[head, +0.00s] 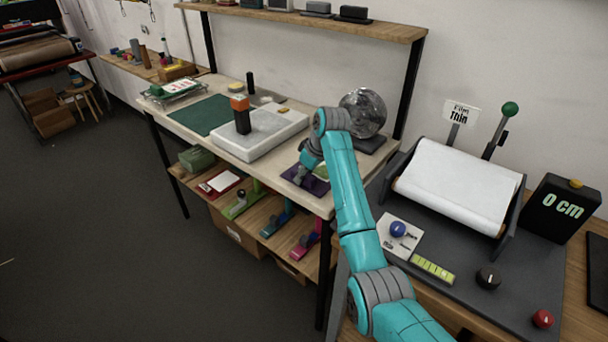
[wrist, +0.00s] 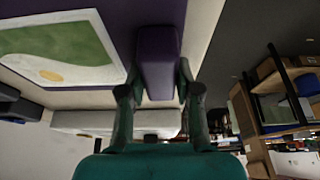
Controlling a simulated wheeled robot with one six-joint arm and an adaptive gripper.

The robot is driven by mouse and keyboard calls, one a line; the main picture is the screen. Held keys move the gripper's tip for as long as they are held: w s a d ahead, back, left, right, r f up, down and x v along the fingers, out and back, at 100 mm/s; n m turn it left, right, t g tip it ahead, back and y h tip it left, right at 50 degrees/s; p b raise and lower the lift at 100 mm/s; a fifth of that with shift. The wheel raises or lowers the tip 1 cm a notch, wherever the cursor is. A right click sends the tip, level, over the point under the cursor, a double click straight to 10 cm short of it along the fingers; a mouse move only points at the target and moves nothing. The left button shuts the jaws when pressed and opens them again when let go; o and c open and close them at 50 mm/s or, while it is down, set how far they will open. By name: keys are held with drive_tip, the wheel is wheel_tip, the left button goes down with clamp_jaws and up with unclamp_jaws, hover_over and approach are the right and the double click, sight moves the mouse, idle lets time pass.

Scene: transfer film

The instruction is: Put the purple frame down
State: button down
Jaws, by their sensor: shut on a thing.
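The purple frame (head: 316,187) is at the right front end of the pale workbench (head: 181,137). It lies about level, with a green and white panel (head: 321,171) partly hidden behind my arm. My gripper (head: 302,174) is at the left side of the frame. In the wrist view my gripper (wrist: 160,80) is shut on the frame's thick purple handle (wrist: 157,50), one finger on each side. The frame's white-bordered green picture with a yellow spot (wrist: 55,50) shows at the left there. I cannot tell whether the frame touches the bench top.
A white slab (head: 262,135) with an orange-topped black block (head: 241,115) and a green mat (head: 203,114) lie further left. A glassy sphere (head: 364,111) stands behind my arm. A white roller machine (head: 455,185) stands at the right. Colored handled frames lie on the lower shelf (head: 267,212).

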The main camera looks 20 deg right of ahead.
drive_tip(key=c, duration=0.8)
unclamp_jaws()
drive_tip(key=v, duration=1.2)
